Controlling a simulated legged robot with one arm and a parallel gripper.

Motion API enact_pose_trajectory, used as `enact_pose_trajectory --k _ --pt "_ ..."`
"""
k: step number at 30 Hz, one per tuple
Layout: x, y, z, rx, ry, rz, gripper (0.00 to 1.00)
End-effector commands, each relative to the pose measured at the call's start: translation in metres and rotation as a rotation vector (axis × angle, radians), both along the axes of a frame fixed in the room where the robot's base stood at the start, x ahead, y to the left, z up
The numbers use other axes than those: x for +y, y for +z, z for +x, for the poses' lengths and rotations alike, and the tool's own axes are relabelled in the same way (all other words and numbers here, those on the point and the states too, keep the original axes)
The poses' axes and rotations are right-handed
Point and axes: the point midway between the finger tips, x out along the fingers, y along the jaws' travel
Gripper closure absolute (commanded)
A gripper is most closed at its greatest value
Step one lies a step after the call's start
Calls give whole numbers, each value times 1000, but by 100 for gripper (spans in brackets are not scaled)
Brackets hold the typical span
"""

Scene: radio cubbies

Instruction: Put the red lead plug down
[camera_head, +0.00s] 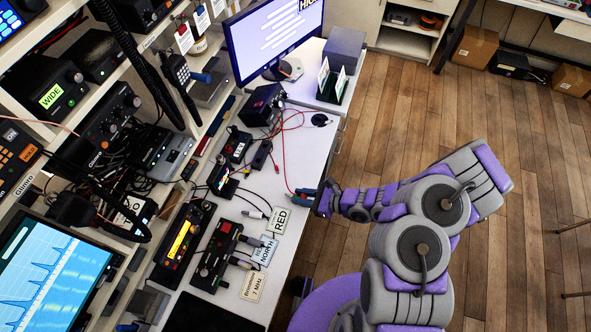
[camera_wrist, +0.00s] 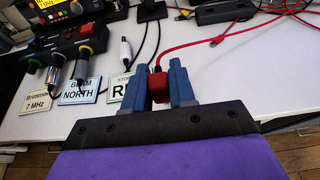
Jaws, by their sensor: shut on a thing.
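My gripper (camera_wrist: 158,87) is shut on the red lead plug (camera_wrist: 158,84), a small red block between the two blue fingers in the wrist view. A red cable (camera_wrist: 220,34) runs from the plug back across the white desk (camera_wrist: 200,60). In the head view my gripper (camera_head: 309,194) is at the desk's right edge, to the right of the RED label (camera_head: 280,221). The plug is too small to make out there. I cannot tell whether the plug touches the desk.
A black box with plugged leads (camera_head: 216,255) and cards reading NORTH (camera_head: 265,250) and 7 MHz (camera_head: 252,287) lie left of my gripper. A white-tipped plug (camera_wrist: 125,50) lies close by. A monitor (camera_head: 275,36) stands at the back. Bare desk shows right of the red cable.

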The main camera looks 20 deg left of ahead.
Motion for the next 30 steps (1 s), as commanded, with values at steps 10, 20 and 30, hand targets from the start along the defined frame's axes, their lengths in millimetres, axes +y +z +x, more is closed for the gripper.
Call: enact_pose_trajectory --k 10,20,30 --pt "48 -10 67 -8 7 -3 100" --pt "78 -12 112 -4 2 3 100" --pt "85 -38 119 0 0 2 100"
